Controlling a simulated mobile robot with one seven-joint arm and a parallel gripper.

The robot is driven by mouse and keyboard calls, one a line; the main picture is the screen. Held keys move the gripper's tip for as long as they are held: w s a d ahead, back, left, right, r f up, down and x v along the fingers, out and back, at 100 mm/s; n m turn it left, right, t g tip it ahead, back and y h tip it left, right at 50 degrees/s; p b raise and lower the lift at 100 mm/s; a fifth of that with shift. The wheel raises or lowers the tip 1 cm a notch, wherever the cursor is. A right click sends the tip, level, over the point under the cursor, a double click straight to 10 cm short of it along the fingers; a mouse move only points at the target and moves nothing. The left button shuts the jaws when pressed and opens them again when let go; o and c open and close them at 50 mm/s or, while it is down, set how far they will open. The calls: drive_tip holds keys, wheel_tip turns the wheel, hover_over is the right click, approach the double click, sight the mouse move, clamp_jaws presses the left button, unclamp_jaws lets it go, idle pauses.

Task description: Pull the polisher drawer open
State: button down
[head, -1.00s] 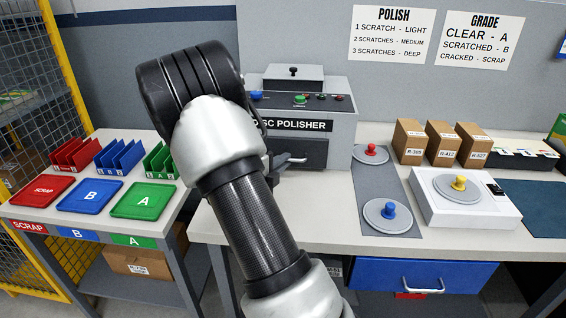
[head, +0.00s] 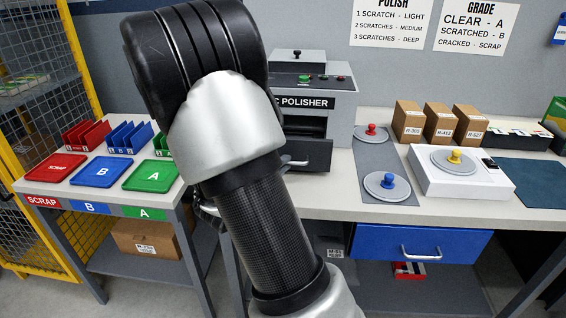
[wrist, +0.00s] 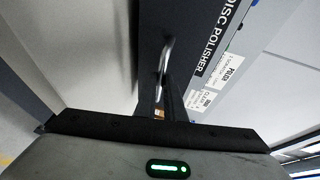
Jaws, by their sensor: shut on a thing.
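The disc polisher (head: 338,112) is a grey machine at the back of the bench, partly behind my arm. Its dark drawer (head: 315,153) stands partly out from the front, with an open gap above it. The silver drawer handle (head: 297,162) shows at its right end in the head view; my arm hides the rest. In the wrist view the handle (wrist: 167,55) runs down to my gripper (wrist: 172,98), whose dark fingers are shut on it. The fingertips are hidden behind my arm in the head view.
Red, blue and green trays (head: 97,172) lie on the side table at left. A grey mat (head: 384,198) with red-knob and blue-knob discs lies right of the polisher. A white device (head: 462,185) stands further right. A blue drawer (head: 420,243) hangs below the bench.

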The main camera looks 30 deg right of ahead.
drive_tip(key=shift+w, duration=0.1)
drive_tip(key=c, duration=1.8)
unclamp_jaws()
drive_tip(key=shift+c, duration=0.2)
drive_tip(key=p+v, duration=0.2)
drive_tip(key=v, duration=1.5)
drive_tip(key=shift+a, duration=0.2)
